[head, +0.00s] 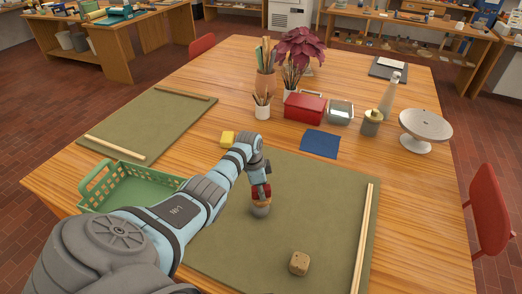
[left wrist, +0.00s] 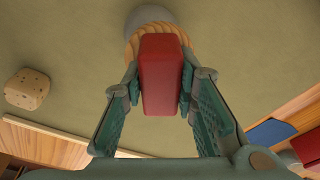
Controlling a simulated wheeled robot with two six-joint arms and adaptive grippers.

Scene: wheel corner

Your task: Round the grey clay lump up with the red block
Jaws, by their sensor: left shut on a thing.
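My left gripper (head: 261,184) is shut on the red block (left wrist: 161,75), which points down from the fingers over the olive mat (head: 315,220). A wood-coloured, ridged piece (left wrist: 132,50) shows at the block's far end, between it and the clay. The grey clay lump (head: 260,211) lies on the mat right below; its rounded top edge also shows in the left wrist view (left wrist: 150,16). The block's end is at or just over the lump; I cannot tell whether they touch. My right gripper is not in view.
A speckled tan cube (head: 299,263) sits on the mat at the front right, near a wooden strip (head: 363,235). A green basket (head: 125,185) stands left of my arm. A yellow block (head: 227,138) and blue cloth (head: 320,144) lie behind. The mat's middle right is clear.

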